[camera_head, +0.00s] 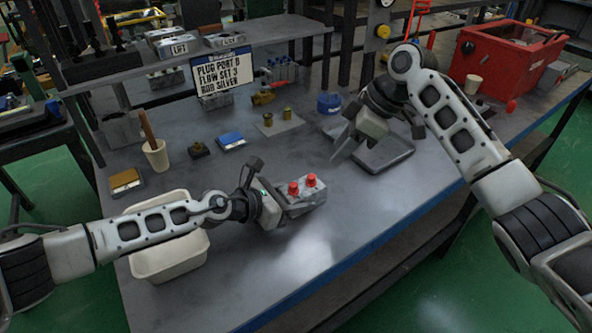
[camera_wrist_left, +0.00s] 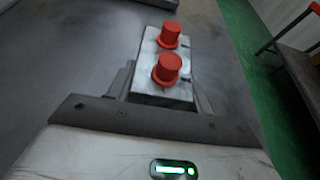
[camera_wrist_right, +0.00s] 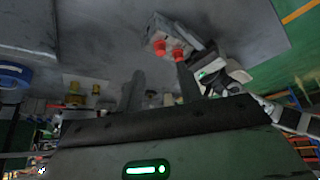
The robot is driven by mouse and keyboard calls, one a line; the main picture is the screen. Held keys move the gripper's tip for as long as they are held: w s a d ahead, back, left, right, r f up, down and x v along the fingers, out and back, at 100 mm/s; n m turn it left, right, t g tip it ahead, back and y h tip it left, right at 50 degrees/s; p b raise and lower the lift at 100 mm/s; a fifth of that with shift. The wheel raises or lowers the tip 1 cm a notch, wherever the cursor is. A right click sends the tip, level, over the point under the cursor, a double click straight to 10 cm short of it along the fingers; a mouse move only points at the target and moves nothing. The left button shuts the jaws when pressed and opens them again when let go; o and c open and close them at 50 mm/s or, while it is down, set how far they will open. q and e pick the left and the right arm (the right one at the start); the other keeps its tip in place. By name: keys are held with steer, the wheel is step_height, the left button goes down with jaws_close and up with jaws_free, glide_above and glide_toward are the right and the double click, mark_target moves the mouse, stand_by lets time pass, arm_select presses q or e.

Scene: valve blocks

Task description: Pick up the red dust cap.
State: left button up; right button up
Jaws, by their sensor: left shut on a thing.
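A grey valve block (camera_head: 308,197) carries two red dust caps side by side on its top, one on the left (camera_head: 293,188) and one on the right (camera_head: 311,180). In the left wrist view the caps show as a near one (camera_wrist_left: 167,68) and a far one (camera_wrist_left: 170,36). My left gripper (camera_wrist_left: 162,90) is shut on the block's end, with a finger along each side. The block appears held over the table. My right gripper (camera_wrist_right: 160,84) is open and empty, behind and to the right of the block in the head view. The caps also show in the right wrist view (camera_wrist_right: 178,54).
A cream bin (camera_head: 170,262) stands under my left arm. A grey tray (camera_head: 385,155) lies beneath my right gripper. A sign (camera_head: 222,75), a cup (camera_head: 156,155), a blue block (camera_head: 230,140) and a red box (camera_head: 505,60) stand farther back. The front right table area is clear.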

steer(key=shift+o, duration=0.6)
steer(key=m+t+h, duration=0.3)
steer(key=m+h, duration=0.1)
steer(key=m, duration=0.7)
glide_toward(312, 176)
steer(key=shift+m, duration=0.4)
steer(key=shift+x, duration=4.3)
jaws_close()
